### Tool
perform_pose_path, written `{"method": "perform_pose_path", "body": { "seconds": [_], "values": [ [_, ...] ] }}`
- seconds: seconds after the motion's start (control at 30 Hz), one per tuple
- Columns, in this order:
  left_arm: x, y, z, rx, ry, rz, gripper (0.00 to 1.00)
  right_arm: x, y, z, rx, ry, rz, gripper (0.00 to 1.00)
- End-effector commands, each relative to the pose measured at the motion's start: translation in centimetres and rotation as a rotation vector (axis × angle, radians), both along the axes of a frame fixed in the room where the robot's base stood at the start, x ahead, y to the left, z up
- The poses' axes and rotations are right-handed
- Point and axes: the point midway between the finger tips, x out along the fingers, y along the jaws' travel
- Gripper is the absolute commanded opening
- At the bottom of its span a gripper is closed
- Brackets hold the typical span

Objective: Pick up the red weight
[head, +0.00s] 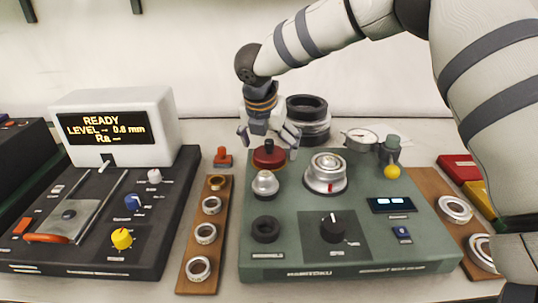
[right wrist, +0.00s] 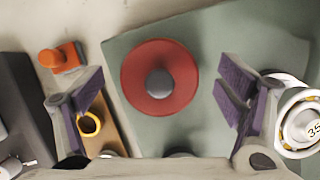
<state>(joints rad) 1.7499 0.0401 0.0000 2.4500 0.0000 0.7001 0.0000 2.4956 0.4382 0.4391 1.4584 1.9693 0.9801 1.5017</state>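The red weight (head: 268,157) is a round red disc with a dark knob on top. It stands at the back left of the green machine's top. My right gripper (head: 269,143) is just above it, pointing down. In the right wrist view the red weight (right wrist: 160,80) lies between the two spread purple finger pads, with clear space on both sides. The right gripper (right wrist: 163,92) is open and holds nothing. My left gripper is in neither view.
A silver bearing hub (head: 326,172) stands right of the weight, and a small silver knob piece (head: 265,184) in front. Dark stacked rings (head: 307,118) stand behind. An orange piece (head: 222,157) and a wooden ring tray (head: 190,243) are to the left. A dial gauge (head: 361,138) is at right.

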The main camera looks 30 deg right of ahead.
Motion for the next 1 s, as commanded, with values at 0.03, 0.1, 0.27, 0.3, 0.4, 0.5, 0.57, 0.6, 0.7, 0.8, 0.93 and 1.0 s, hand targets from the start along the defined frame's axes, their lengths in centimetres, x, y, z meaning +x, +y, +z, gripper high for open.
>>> {"method": "perform_pose_path", "body": {
  "seconds": [0.03,0.1,0.27,0.3,0.4,0.5,0.57,0.6,0.7,0.8,0.93,1.0],
  "values": [
    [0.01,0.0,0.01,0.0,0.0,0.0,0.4,-0.01,0.01,0.03,0.0,0.0,0.0,0.74],
    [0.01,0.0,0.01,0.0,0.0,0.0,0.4,-0.01,0.01,0.03,0.0,0.0,0.0,0.58],
    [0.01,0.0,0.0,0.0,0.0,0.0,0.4,-0.02,0.0,0.01,0.0,0.0,0.0,0.22],
    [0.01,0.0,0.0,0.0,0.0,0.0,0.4,-0.02,0.0,0.01,-0.001,0.001,0.0,0.13],
    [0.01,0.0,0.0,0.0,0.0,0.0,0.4,-0.02,0.0,0.01,-0.001,0.001,0.0,0.12],
    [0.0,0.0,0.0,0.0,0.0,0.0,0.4,-0.01,0.0,0.02,-0.001,0.001,0.0,0.12],
    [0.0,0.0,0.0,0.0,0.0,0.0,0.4,-0.01,0.0,0.02,0.0,0.0,0.0,0.12],
    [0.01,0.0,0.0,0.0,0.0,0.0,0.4,-0.02,0.0,0.03,0.0,0.0,0.0,0.12],
    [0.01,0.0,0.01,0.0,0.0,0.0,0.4,-0.01,0.0,0.05,0.0,0.0,0.0,0.12],
    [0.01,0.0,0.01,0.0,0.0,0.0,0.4,0.0,0.0,0.06,-0.001,-0.001,0.0,0.12],
    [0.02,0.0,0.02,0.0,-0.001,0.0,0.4,0.07,0.01,0.21,0.0,-0.004,0.0,0.12],
    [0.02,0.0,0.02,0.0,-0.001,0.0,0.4,0.07,0.01,0.22,0.0,-0.004,0.0,0.12]
  ]
}}
